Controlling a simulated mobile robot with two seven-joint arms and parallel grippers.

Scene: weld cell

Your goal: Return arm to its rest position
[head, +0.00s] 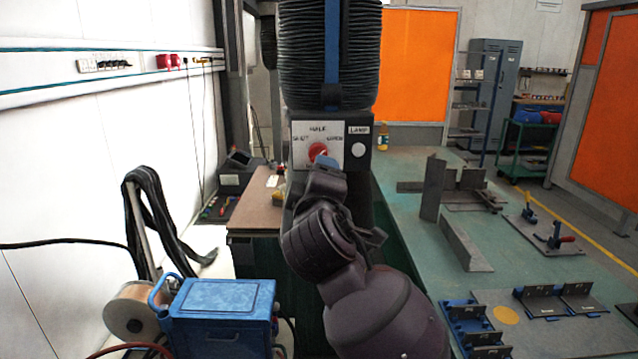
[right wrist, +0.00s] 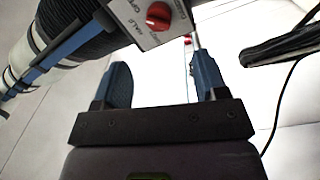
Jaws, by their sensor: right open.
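My right arm reaches up from the bottom of the head view. Its gripper (head: 325,165) is in front of the lower edge of a white control panel (head: 300,135) with a red knob (head: 318,152). The panel has lettering around the knob and a round white lamp (head: 358,150) at its right. In the right wrist view my right gripper (right wrist: 163,75) is open, with nothing between its blue fingers. The red knob (right wrist: 158,15) shows beyond the fingertips, apart from them. Which mark the knob points to is hard to tell. My left gripper is not in view.
A black ribbed duct (head: 300,50) hangs above the panel. A green table (head: 400,215) with steel angles (head: 465,240) and fixtures lies to the right. A blue welding unit (head: 220,300) and wire spool (head: 130,312) stand at lower left. A brown bench (head: 255,210) is behind.

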